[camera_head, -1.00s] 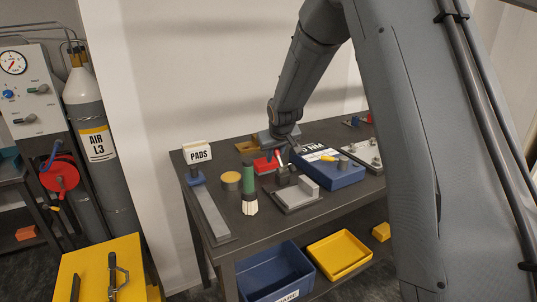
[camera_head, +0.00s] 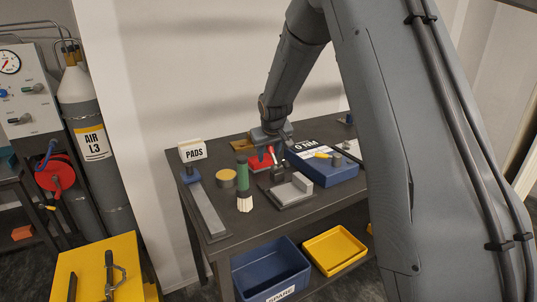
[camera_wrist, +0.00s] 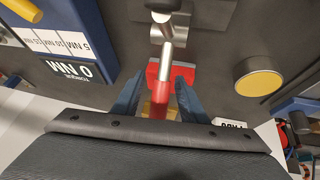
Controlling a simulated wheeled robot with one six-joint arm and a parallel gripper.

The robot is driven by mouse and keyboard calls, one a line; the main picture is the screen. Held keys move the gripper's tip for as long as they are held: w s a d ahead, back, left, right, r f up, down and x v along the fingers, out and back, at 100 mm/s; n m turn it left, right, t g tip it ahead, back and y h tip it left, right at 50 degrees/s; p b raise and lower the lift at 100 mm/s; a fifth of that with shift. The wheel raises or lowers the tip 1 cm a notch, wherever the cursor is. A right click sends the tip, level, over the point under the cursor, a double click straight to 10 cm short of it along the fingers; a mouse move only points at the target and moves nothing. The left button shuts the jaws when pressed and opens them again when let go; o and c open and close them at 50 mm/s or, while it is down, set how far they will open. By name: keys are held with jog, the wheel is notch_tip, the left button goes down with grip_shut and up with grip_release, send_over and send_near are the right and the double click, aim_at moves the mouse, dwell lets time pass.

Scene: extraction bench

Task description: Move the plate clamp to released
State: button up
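The plate clamp (camera_head: 275,172) stands on a grey fixture plate (camera_head: 290,193) on the bench, its metal lever rising toward my gripper. In the wrist view the clamp's silver rod (camera_wrist: 166,52) ends in a red grip (camera_wrist: 160,103). My gripper (camera_wrist: 158,92) is open, with one blue-grey finger on each side of the red grip and visible gaps beside it. In the head view my gripper (camera_head: 270,142) is just above and behind the clamp and hides part of the lever's end.
A red block (camera_head: 260,163) lies behind the clamp, close to my gripper. A blue case (camera_head: 328,174) is at right. A green-handled brush (camera_head: 243,180), a yellow-topped cylinder (camera_head: 226,179) and a PADS box (camera_head: 192,150) are at left. Blue and yellow bins sit below.

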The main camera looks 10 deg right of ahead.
aim_at(270, 151)
jog(key=shift+r, duration=0.1)
jog(key=shift+b+v, duration=1.1)
jog(key=shift+v, duration=2.7)
